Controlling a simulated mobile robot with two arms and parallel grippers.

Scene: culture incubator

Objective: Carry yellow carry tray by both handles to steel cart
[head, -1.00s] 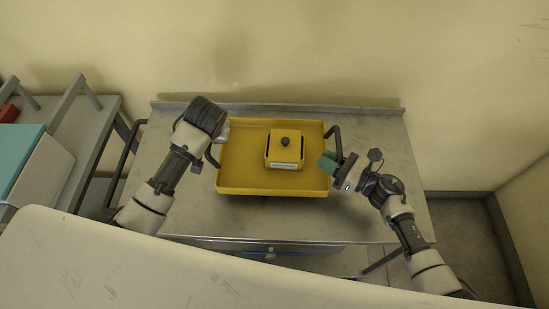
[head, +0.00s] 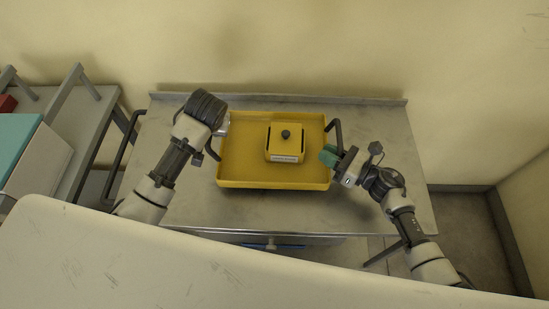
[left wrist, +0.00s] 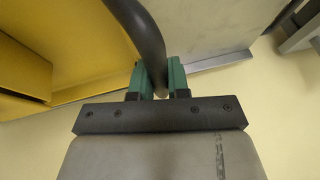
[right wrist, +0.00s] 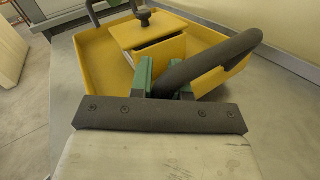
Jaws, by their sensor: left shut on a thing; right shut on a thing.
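The yellow carry tray (head: 240,176) is over the top of the steel cart (head: 300,217), near its middle. I cannot tell whether it rests on the surface or hangs just above it. A yellow box with a black knob (head: 285,148) sits inside the tray. My left gripper (left wrist: 160,82) is shut on the tray's left dark handle (left wrist: 143,30); in the head view my arm hides most of that grip. My right gripper (head: 333,158) is shut on the right dark handle (right wrist: 210,62), its green fingers around the bar in the right wrist view (right wrist: 165,82).
A grey rack (head: 85,125) with a teal-topped box (head: 18,140) stands at the left. The wall is close behind the cart's raised back edge (head: 280,97). Bare cart top shows on both sides of the tray. A pale rounded surface crosses the bottom of the head view.

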